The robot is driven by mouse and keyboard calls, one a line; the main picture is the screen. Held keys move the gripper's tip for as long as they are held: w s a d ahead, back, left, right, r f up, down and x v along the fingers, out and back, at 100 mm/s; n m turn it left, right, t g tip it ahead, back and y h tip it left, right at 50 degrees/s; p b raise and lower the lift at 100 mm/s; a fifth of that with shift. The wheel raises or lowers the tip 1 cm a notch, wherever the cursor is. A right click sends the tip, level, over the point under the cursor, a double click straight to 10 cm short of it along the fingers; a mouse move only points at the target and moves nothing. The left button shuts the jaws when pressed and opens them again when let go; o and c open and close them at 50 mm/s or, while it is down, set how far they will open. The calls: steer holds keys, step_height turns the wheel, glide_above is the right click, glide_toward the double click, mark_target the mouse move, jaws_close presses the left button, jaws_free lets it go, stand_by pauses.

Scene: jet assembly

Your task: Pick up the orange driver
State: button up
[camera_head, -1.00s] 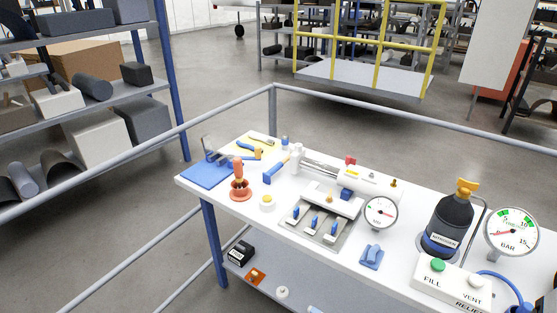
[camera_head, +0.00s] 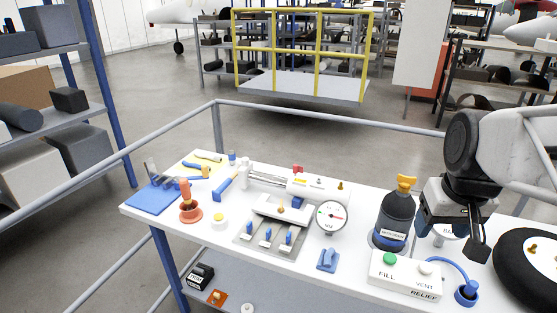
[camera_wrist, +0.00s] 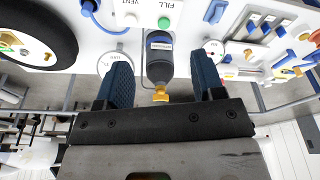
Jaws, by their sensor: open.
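The orange driver (camera_head: 185,189) stands upright, handle up, in a round orange-red holder (camera_head: 191,212) near the left end of the white bench, beside the blue mat. Its shaft is mostly hidden by the holder. My gripper (camera_head: 452,232) is at the right part of the bench, above the surface, far to the right of the driver. It is open and empty. In the wrist view, my gripper (camera_wrist: 163,65) has its two fingers apart with the nitrogen bottle (camera_wrist: 160,62) seen between them. I cannot surely pick out the driver in that view.
Between my gripper and the driver stand the dark nitrogen bottle (camera_head: 396,222), a dial gauge (camera_head: 331,216) and a manifold with blue levers (camera_head: 268,236). A tyre (camera_head: 527,265) is at the right. A rail (camera_head: 300,116) runs behind.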

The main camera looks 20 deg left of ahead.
steer(key=w+a+r+n, duration=0.1)
steer(key=w+a+n, duration=0.3)
steer(key=w+a, duration=0.85)
steer(key=n+g+y, duration=0.1)
steer(key=n+g, duration=0.1)
steer(key=n, duration=0.9)
glide_toward(184, 180)
steer(key=f, duration=0.5)
steer(key=shift+w+f, duration=0.25)
steer(key=shift+w, duration=0.05)
steer(key=shift+s+a+f, duration=0.15)
steer(key=shift+a, duration=0.2)
steer(key=shift+f, duration=0.1)
steer(key=shift+a+f, duration=0.2)
steer(key=shift+f, duration=0.95)
steer(key=shift+f, duration=0.15)
